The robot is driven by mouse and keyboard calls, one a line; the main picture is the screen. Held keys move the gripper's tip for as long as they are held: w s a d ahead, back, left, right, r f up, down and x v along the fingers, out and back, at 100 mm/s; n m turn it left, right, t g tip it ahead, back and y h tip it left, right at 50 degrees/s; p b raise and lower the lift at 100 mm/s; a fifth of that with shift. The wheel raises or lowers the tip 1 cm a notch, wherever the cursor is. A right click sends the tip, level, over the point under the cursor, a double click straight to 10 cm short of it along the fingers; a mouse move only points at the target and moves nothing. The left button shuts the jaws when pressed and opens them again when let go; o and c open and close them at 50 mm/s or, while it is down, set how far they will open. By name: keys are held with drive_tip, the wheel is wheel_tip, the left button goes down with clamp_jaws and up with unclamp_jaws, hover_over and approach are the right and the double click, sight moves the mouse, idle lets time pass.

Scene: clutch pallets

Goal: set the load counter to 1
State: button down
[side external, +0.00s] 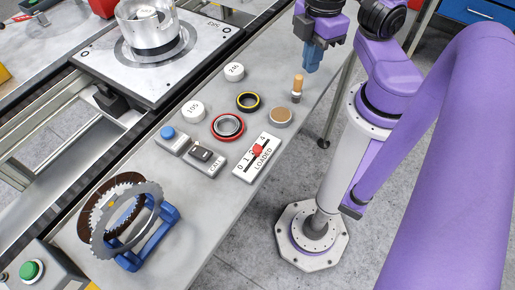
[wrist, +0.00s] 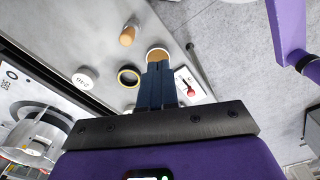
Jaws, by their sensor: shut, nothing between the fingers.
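The load counter (side external: 247,172) is a white plate marked LOADED, lying on the grey bench, with a row of numbers and a slot. Its red slider knob (side external: 257,151) sits part way along, between the 1 and the 4; the exact number is hard to read. In the wrist view the counter (wrist: 183,76) and red knob (wrist: 190,92) show just right of the fingers, partly hidden by them. My gripper (side external: 311,70) has blue fingers, is shut and empty, and hangs above the bench's far end, apart from the counter.
Near the counter are a CALL switch box (side external: 206,160), a blue-button box (side external: 172,140), a red ring (side external: 228,126), a yellow-edged ring (side external: 248,101), a brown-topped disc (side external: 281,116) and a wooden-handled tool (side external: 297,88). A blue stand holds toothed discs (side external: 127,215) at the near end.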

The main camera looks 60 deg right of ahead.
idle(0.4)
drive_tip(key=c, duration=1)
unclamp_jaws()
drive_tip(key=shift+w+a+m, duration=0.1)
drive_tip(key=shift+a+m, duration=0.05)
drive_tip(key=shift+m, duration=0.15)
drive_tip(key=shift+w+a+r+m, duration=0.15)
drive_tip(key=shift+w+a+m, duration=0.1)
drive_tip(key=shift+m, duration=0.35)
wheel_tip(320, 180, up, 4)
drive_tip(key=f+m+g+y, duration=0.1)
drive_tip(key=m+g+y, duration=0.2)
drive_tip(key=m, duration=1.7)
hover_over(257, 147)
drive_tip(key=w+d, duration=0.5)
drive_tip(key=x, duration=1.6)
drive_tip(key=shift+s, duration=0.4)
clamp_jaws()
